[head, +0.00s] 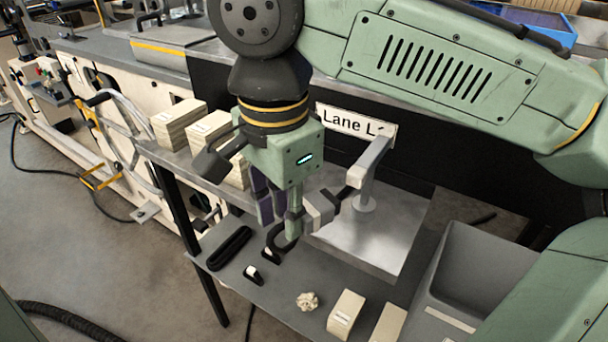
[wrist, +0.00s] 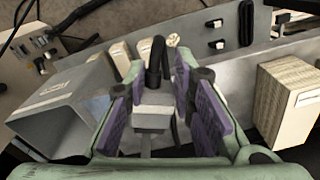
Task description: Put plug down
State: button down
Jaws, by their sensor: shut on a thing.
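My gripper (head: 285,232) hangs over the dark shelf, in front of the bright metal plate. In the wrist view its purple-padded fingers (wrist: 158,85) stand around a grey and black piece, which I take to be the plug (wrist: 152,112). The plug's grey block lies between the pads, with a black rod-like part beyond it. In the head view a pale grey block of it (head: 318,211) shows beside the fingers. The fingers hide part of it. I cannot tell whether its lower end touches the shelf.
The dark shelf (head: 285,318) holds a black oblong pad (head: 230,248), small black-and-white pieces (head: 251,273), a crumpled wad (head: 307,301) and pale boxes (head: 345,314). A grey bin (head: 470,262) stands right. A metal post (head: 366,190) and "Lane" sign (head: 345,124) stand behind. More boxes (head: 178,122) sit left.

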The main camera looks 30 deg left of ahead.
jog(key=w, duration=0.4)
jog(key=w+p, duration=0.1)
jog(key=w, duration=0.3)
jog(key=w+f+p, duration=0.1)
jog(key=w, duration=0.3)
jog(key=shift+w, duration=0.35)
jog(key=shift+f+p, duration=0.35)
jog(key=shift+f, duration=1.65)
jog(key=c, duration=1.7)
grip_release()
jog(key=shift+o, duration=0.3)
jog(key=shift+r, duration=0.1)
